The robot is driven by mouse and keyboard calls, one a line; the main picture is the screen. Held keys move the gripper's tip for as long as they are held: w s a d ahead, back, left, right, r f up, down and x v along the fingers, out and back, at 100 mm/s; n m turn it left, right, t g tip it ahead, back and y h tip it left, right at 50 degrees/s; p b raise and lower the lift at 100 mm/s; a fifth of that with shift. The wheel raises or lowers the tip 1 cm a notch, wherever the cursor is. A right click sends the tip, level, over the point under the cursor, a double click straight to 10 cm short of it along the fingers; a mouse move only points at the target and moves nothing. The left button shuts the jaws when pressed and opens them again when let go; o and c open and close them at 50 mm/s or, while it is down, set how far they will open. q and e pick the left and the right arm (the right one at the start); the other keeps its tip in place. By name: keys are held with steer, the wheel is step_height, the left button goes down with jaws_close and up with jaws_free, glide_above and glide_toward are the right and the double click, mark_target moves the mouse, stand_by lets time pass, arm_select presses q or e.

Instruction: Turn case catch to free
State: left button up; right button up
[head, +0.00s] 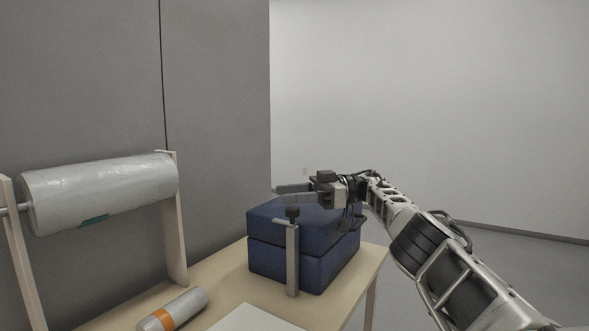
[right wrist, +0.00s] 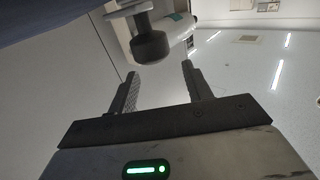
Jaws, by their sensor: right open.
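The blue case (head: 305,240) sits shut on the table, with a seam between lid and base. Its catch (head: 292,262) is a grey bar standing upright against the front face, topped by a black knob (head: 292,213). My right gripper (head: 279,190) is over the case's top, just above and behind the knob in the picture, its fingers pointing left. In the right wrist view the open, empty fingers (right wrist: 160,72) have the black knob (right wrist: 152,42) beyond their tips, apart from them. A dark blue strip of the case (right wrist: 45,14) shows at upper left. My left gripper is out of view.
The wooden table (head: 222,281) also bears a white roll (head: 100,190) on a wooden stand, a grey cylinder with an orange band (head: 173,312), and a white sheet (head: 253,319). A grey partition (head: 215,100) stands behind. Space right of the table is free.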

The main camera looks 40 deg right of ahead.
steer(key=shift+s+a+r+p, duration=0.2)
steer(key=shift+s+r+p, duration=0.1)
steer(key=shift+r+p, duration=0.15)
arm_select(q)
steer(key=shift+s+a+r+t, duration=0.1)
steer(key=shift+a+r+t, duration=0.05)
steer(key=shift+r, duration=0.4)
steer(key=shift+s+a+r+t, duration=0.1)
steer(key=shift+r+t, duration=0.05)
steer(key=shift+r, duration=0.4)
arm_select(e)
steer(key=s+a+r, duration=0.8)
steer(key=s+r, duration=0.1)
steer(key=s, duration=0.1)
steer(key=shift+a, duration=0.3)
